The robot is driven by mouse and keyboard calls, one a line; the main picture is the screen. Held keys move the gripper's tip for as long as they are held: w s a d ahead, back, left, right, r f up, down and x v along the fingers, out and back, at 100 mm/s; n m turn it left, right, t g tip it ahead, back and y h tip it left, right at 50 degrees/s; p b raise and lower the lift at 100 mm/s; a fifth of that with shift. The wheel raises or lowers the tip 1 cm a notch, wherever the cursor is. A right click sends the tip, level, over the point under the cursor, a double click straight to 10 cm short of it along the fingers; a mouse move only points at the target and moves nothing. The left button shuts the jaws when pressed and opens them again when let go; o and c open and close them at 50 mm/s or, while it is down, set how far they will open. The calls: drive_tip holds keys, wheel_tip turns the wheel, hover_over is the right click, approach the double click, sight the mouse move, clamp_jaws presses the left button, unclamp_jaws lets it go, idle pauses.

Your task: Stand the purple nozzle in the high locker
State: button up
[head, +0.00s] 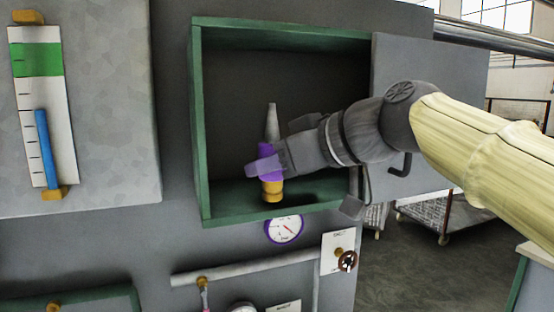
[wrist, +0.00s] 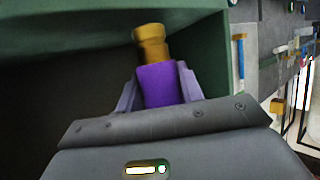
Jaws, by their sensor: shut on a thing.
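The purple nozzle (head: 271,175) has a purple body, a brass end pointing down and a grey tapered tip pointing up. It is upright inside the green-framed high locker (head: 201,120), close to the locker floor. I cannot tell whether the brass end touches the floor. My gripper (head: 266,167) reaches in from the right and is shut on the purple body. In the wrist view the nozzle (wrist: 160,84) sits between both fingers, with its brass end toward the top of the picture. The grey tip is hidden there.
The locker's grey door (head: 400,60) stands open at the right, behind my arm. A purple-rimmed gauge (head: 284,228) and a pipe (head: 240,267) with a valve wheel (head: 347,261) are below the locker. The locker's interior around the nozzle looks empty.

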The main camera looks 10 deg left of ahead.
drive_tip(key=shift+w+a+r+p, duration=0.1)
drive_tip(key=shift+w+a+p, duration=0.5)
drive_tip(key=shift+w, duration=0.4)
drive_tip(key=shift+w+a+p, duration=0.6)
drive_tip(key=shift+w+p, duration=0.05)
drive_tip(key=shift+w, duration=0.3)
drive_tip(key=shift+w+a+r+p, duration=0.1)
drive_tip(key=shift+w+a+p, duration=0.5)
drive_tip(key=shift+w, duration=0.4)
drive_tip(key=shift+f+b, duration=0.6)
drive_tip(key=shift+b, duration=0.15)
drive_tip(key=shift+s, duration=0.1)
drive_tip(key=o, duration=1.2)
drive_tip(key=shift+d, duration=0.1)
drive_tip(key=b+v, duration=0.3)
drive_tip(key=v, duration=1.4)
drive_tip(key=shift+s+d+r+b, duration=0.1)
drive_tip(key=shift+s+d+b, duration=0.05)
drive_tip(key=shift+b, duration=0.25)
